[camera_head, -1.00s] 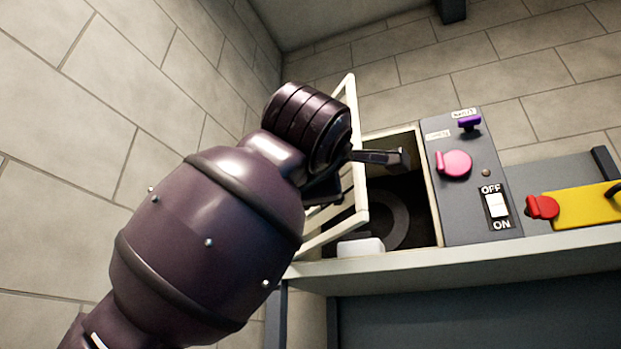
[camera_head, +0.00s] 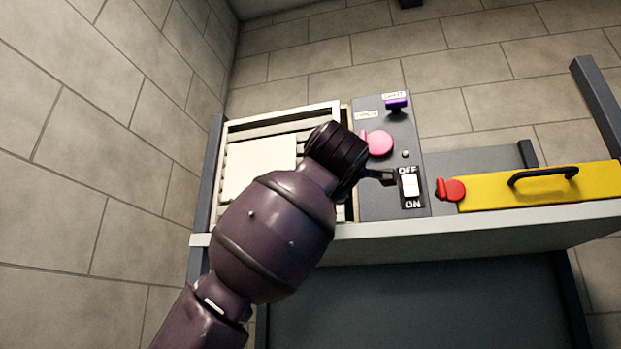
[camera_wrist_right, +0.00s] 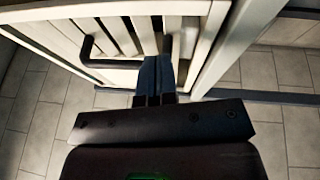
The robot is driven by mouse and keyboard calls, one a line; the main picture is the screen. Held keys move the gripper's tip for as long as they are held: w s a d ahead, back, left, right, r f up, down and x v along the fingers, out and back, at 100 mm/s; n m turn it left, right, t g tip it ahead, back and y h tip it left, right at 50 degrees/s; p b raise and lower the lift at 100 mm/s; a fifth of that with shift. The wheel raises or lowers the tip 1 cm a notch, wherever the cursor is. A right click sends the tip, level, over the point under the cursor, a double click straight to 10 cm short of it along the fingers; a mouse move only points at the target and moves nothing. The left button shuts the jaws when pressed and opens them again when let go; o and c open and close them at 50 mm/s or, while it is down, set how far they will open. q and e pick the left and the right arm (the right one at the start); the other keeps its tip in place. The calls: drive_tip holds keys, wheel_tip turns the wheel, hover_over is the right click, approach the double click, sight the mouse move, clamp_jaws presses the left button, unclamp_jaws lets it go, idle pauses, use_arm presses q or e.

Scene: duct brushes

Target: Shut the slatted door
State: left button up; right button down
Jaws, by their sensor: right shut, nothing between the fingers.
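The slatted door (camera_head: 240,130), cream with a pale square plate on its front, covers the opening at the left of the grey unit in the head view. Whether it sits fully flush I cannot tell; a dark strip shows along its right edge. My right gripper (camera_head: 386,178) is in front of the door's right side, its tip over the panel beside the OFF/ON switch. In the right wrist view my gripper (camera_wrist_right: 157,68) is shut and empty, its fingers close against the slats (camera_wrist_right: 118,32). A black handle (camera_wrist_right: 88,52) is left of the fingers. My left gripper is out of view.
The grey panel (camera_head: 375,102) right of the door carries a pink knob (camera_head: 379,143), a purple knob (camera_head: 397,103) and the switch (camera_head: 410,186). A yellow cover (camera_head: 540,190) with a black handle and red knob (camera_head: 452,190) lies further right. A wall is close on the left.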

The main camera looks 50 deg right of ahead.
drive_tip(key=shift+d+r, duration=0.1)
drive_tip(key=shift+d, duration=0.4)
drive_tip(key=b+v, duration=0.2)
drive_tip(key=v, duration=0.9)
drive_tip(key=shift+w, duration=0.1)
